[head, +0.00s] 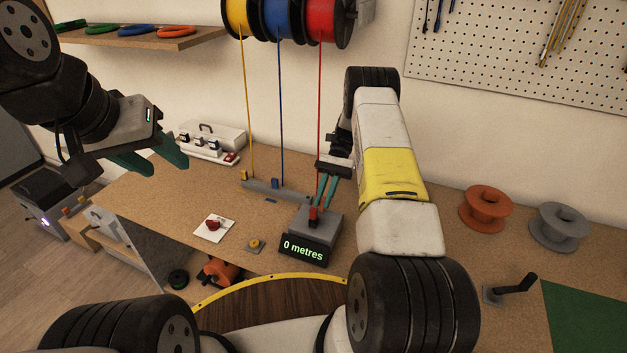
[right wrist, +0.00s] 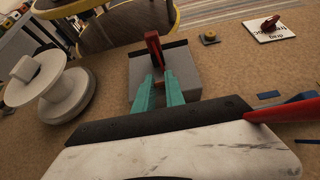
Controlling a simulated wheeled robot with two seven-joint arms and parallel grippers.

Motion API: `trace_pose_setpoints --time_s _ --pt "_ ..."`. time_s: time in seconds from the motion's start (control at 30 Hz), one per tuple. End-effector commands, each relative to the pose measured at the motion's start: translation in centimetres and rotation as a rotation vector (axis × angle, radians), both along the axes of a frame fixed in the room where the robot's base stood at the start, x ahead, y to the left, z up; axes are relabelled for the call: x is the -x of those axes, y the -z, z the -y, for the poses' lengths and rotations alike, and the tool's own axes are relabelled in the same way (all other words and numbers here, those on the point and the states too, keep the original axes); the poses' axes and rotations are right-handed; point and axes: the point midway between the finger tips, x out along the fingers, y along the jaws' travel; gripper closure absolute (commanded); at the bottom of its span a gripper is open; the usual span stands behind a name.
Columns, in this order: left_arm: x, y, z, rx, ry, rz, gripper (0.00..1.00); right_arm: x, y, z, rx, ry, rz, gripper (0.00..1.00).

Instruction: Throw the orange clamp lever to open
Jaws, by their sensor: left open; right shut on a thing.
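A grey metre box (head: 318,225) with a display reading "0 metres" stands near the table's front edge. A red upright part (head: 313,214) is on it; it also shows in the right wrist view (right wrist: 153,48). A small orange-brown piece (right wrist: 159,84), which looks like the clamp lever, sits between the teal fingertips of my right gripper (right wrist: 158,90). My right gripper (head: 321,203) is shut on it at the box; the fingers partly hide it, and its exact position is unclear. My left gripper (head: 158,162) is open and empty, left of the box and above the table.
Yellow, blue and red spools (head: 283,18) hang above, with wires running down to a grey guide bar (head: 272,190). A white card (head: 213,228) with a red part and a yellow button (head: 255,245) lie left of the box. Orange (head: 486,208) and grey (head: 560,226) reels stand right.

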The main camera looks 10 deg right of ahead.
Motion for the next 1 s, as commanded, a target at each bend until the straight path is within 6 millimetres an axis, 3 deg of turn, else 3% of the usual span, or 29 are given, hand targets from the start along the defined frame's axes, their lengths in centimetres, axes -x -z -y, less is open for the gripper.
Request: trace_pose_setpoints --time_s 0.47,0.5,0.6,1.0 --pt "0.0 0.0 0.0 0.0 0.0 0.0 0.55 -0.09 0.07 0.08 -0.008 0.001 -0.012 1.0" --pt "0.0 0.0 0.0 0.0 0.0 0.0 0.55 -0.08 0.07 0.08 -0.008 0.001 -0.012 0.84" --pt "0.0 0.0 0.0 0.0 0.0 0.0 0.55 -0.08 0.06 0.08 -0.008 0.001 -0.012 0.64" --pt "0.0 0.0 0.0 0.0 0.0 0.0 0.55 0.01 -0.07 -0.03 0.0 -0.001 -0.001 0.64"
